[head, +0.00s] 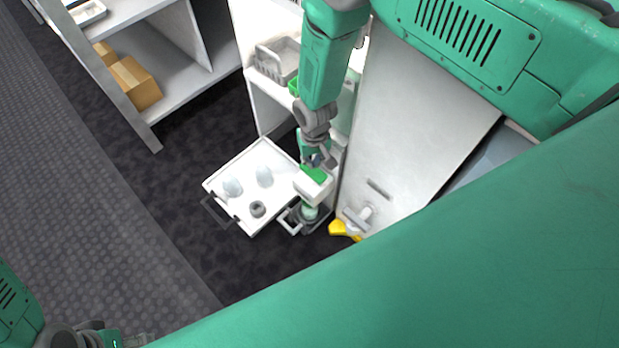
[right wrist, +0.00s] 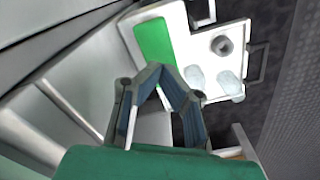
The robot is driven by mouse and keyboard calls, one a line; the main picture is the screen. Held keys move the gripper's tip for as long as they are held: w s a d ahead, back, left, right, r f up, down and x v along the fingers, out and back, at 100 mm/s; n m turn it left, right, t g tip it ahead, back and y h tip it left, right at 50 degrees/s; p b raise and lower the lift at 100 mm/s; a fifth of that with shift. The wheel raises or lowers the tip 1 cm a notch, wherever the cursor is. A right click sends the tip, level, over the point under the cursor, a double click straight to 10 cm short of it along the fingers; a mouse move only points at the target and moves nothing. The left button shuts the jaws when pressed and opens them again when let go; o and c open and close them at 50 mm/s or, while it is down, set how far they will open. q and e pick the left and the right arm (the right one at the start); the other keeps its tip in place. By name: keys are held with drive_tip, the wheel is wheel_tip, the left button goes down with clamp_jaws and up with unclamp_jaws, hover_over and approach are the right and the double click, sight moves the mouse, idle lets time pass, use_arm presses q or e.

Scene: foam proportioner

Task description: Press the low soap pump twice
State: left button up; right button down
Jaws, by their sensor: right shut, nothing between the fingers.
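The low soap pump (head: 312,186) is a white block with a green top, low down beside a tall light panel. The right wrist view shows its green top (right wrist: 155,42) just beyond the fingertips. My right gripper (head: 314,160) is shut and empty, directly over or against the pump top; I cannot tell whether it touches. Its fingertips meet in the right wrist view (right wrist: 156,68). A pale green cup (head: 309,211) is below the pump's front. My left gripper (head: 138,340) is at the bottom left edge, partly cut off, and its fingers are unclear.
A white tray (head: 226,181) with a dark handle holds two pale rounded items (head: 264,176) and a grey ring-shaped item (head: 258,209). A yellow-ended fitting (head: 342,229) is right of the cup. A shelf with cardboard boxes (head: 137,84) is at left. Dark floor lies between.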

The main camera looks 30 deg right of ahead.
idle(0.4)
wheel_tip(320, 180, up, 6)
drive_tip(key=p, duration=0.4)
drive_tip(key=shift+p, duration=0.4)
drive_tip(key=s+d+r+n+p, duration=0.1)
drive_tip(key=s+r, duration=0.3)
drive_tip(key=s, duration=0.4)
drive_tip(key=s+d+r+n+p, duration=0.1)
drive_tip(key=s+d+r+p, duration=0.1)
drive_tip(key=s+r, duration=0.3)
drive_tip(key=s+d+r+p, duration=0.2)
drive_tip(key=s+r, duration=0.3)
drive_tip(key=s, duration=0.7)
drive_tip(key=shift+s+d+r+n+t+p, duration=0.2)
drive_tip(key=shift+d+n+t+p, duration=0.15)
drive_tip(key=shift+p, duration=0.3)
drive_tip(key=shift+w+a+f, duration=0.1)
